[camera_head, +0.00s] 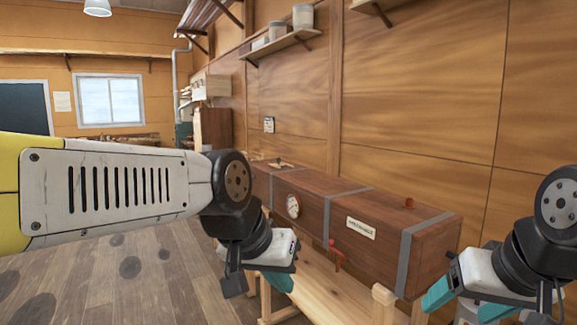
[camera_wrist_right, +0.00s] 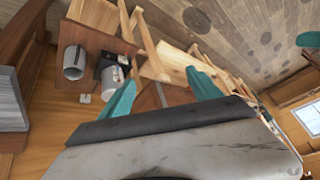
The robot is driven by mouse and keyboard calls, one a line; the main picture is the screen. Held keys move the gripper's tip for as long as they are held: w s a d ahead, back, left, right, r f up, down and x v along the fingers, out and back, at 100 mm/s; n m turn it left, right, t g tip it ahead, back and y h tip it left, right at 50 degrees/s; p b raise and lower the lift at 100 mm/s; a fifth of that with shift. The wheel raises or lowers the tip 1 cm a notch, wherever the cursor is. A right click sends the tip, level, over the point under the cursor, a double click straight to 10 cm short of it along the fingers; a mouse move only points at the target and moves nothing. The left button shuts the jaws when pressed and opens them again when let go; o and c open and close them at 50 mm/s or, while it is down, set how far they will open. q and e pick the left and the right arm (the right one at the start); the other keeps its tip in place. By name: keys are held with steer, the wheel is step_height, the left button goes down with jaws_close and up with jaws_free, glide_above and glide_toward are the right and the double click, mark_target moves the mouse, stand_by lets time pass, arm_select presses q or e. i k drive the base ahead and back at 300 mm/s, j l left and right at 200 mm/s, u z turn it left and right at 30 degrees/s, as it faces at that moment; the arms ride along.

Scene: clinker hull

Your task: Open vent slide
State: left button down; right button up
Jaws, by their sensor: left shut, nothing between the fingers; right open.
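A long dark wooden box (camera_head: 385,234) with grey metal bands lies on a pale wooden stand along the wall. A small light fitting (camera_head: 281,164) sits on its far top end; I cannot tell if this is the vent slide or how it is set. A small brown peg (camera_head: 409,203) stands on its near top. My left gripper (camera_head: 272,284) is shut and empty, low in front of the box's far part; its arm hides some of the box. My right gripper (camera_head: 463,301) is open and empty by the near end. Its spread teal fingers show in the right wrist view (camera_wrist_right: 162,92).
A round gauge (camera_head: 293,206), a label plate (camera_head: 361,228) and a red valve handle (camera_head: 336,255) are on the box front. The pale stand (camera_head: 335,295) is below. Grey cylinders (camera_wrist_right: 75,62) stand on a brown board. Open plank floor (camera_head: 140,280) lies at left.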

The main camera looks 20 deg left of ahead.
mark_target(279, 164)
steer(key=u, duration=0.65)
steer(key=i+j, duration=0.2)
steer(key=i, duration=0.15)
steer(key=i+j, duration=0.15)
steer(key=i, duration=0.25)
steer(key=i+j, duration=0.2)
steer(key=i, duration=0.15)
steer(key=u, duration=0.05)
